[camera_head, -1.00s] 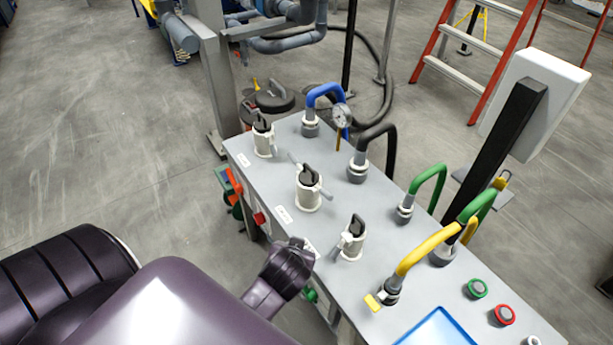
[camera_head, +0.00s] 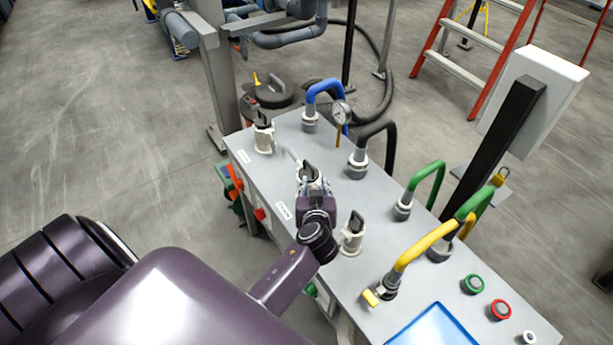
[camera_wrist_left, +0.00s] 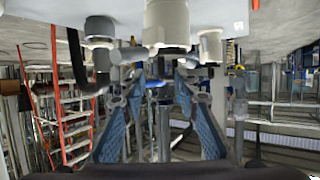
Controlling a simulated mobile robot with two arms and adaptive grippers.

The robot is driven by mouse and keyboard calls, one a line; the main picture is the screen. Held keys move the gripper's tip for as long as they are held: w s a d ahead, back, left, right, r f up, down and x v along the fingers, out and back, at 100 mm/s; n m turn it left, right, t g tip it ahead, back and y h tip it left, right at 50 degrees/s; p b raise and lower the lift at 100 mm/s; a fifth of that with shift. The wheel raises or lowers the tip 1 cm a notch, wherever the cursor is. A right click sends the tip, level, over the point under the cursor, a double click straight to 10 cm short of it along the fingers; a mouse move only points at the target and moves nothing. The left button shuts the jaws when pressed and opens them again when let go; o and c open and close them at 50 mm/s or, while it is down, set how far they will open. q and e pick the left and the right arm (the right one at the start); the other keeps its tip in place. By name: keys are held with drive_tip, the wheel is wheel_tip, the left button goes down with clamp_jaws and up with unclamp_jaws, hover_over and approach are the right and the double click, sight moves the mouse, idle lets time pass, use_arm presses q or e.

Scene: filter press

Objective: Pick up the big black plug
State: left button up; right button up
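Three black plugs sit in white sockets along the grey console (camera_head: 400,250): a far one (camera_head: 262,119), a middle one (camera_head: 308,171) and a near one (camera_head: 356,221). I cannot tell for certain which the task calls big. My left gripper (camera_head: 312,187) is at the middle socket, on its near side, and partly hides it. In the left wrist view, which looks upside down, the blue-padded fingers (camera_wrist_left: 160,92) are spread apart with nothing clearly between them. A white socket (camera_wrist_left: 167,22) stands just ahead, above them in the picture. My right gripper is out of view.
Hoses rise from the console: blue (camera_head: 324,90), black (camera_head: 378,130), green (camera_head: 430,175) and yellow (camera_head: 425,245). A gauge (camera_head: 340,112) stands by the blue hose. Green (camera_head: 474,284) and red (camera_head: 501,309) buttons are at lower right. A black post (camera_head: 510,125) carries a white panel.

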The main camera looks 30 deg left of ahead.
sight(313, 175)
use_arm(q)
drive_tip(key=shift+p+x, duration=0.65)
drive_tip(key=shift+x, duration=1.55)
drive_tip(key=shift+s+a, duration=0.1)
clamp_jaws()
